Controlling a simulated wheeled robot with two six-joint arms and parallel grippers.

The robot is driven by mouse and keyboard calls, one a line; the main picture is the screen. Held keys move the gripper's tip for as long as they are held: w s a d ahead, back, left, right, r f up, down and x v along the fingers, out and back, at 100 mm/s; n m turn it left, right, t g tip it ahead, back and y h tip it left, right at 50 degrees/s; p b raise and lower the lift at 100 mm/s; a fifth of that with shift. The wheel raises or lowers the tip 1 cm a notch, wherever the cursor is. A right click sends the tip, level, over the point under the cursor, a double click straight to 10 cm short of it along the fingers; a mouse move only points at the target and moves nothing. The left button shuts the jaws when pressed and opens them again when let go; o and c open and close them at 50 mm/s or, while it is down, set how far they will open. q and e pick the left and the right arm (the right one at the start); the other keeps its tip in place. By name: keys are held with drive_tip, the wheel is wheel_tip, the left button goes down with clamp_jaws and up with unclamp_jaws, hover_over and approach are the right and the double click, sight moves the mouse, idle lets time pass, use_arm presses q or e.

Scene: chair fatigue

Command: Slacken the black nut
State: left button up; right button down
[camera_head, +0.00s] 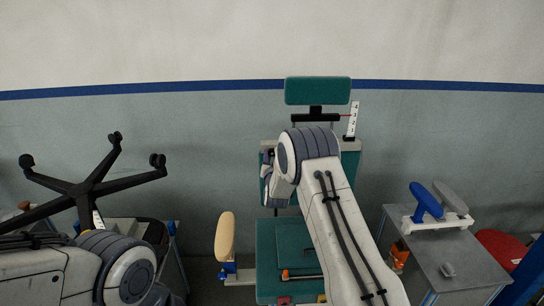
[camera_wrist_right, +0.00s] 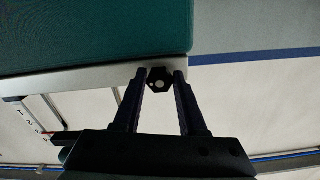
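The black nut (camera_wrist_right: 159,80) shows in the right wrist view as a dark hexagonal piece with a pale round centre. It sits at a light metal edge (camera_wrist_right: 90,76) beside a teal panel (camera_wrist_right: 90,28). My right gripper (camera_wrist_right: 160,73) has one finger on each side of the nut, with the fingertips level with it. The fingers are apart, and only narrow gaps seem to lie between them and the nut. In the head view my right arm hides the nut. My left arm is at the lower left, and its gripper is out of view.
The teal test rig (camera_head: 277,243) stands in the middle, with a teal pad (camera_head: 318,91) on top. An upturned black chair base (camera_head: 86,187) is at the left. A grey table (camera_head: 452,258) at the right bears a white fixture (camera_head: 437,222) with blue and grey pads.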

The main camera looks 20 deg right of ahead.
drive_tip(key=shift+f+n+b, duration=0.2)
drive_tip(key=shift+n+b, duration=1)
drive_tip(key=shift+b, duration=0.15)
drive_tip(key=n+b, duration=0.2)
drive_tip(key=n, duration=0.1)
drive_tip(key=shift+n+b, duration=0.3)
drive_tip(key=shift+b, duration=0.05)
drive_tip(key=n+b, duration=0.1)
drive_tip(key=n, duration=0.5)
drive_tip(key=n+b, duration=0.1)
drive_tip(key=n, duration=0.6)
drive_tip(key=n+b, duration=0.1)
drive_tip(key=n, duration=0.6)
drive_tip(key=shift+r, duration=0.25)
drive_tip(key=shift+n, duration=1.9)
